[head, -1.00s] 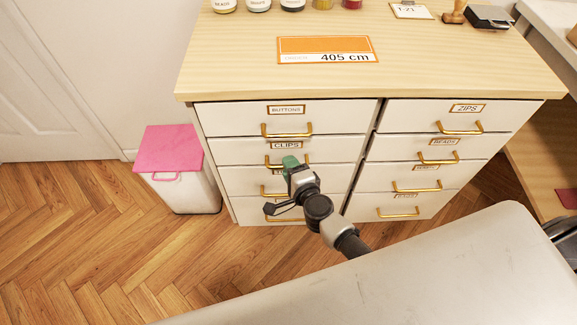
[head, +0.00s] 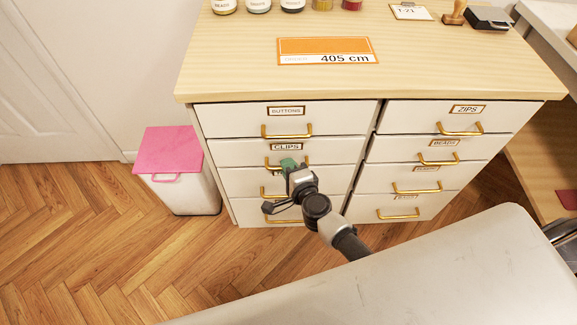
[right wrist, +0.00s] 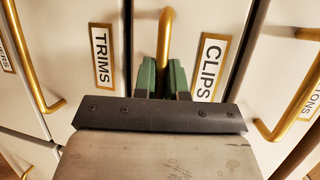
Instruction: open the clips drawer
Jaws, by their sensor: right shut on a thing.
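The clips drawer (head: 236,153) is in the left column of the cabinet, second from the top, under the buttons drawer. Its front appears to stand out very slightly. Its CLIPS label also shows in the right wrist view (right wrist: 210,66). My right gripper (head: 289,165) has green fingertips and is shut on the brass clips handle (right wrist: 165,38). In the right wrist view the handle runs between the two green fingers (right wrist: 162,75). The fingers partly hide the handle in the head view. My left gripper is not in view.
The buttons drawer (head: 225,119) is above and the trims drawer (right wrist: 85,45) below, each with a projecting brass handle. A white bin with a pink lid (head: 170,150) stands left of the cabinet. Jars and a 405 cm card (head: 327,45) are on the top. Wood floor is clear at left.

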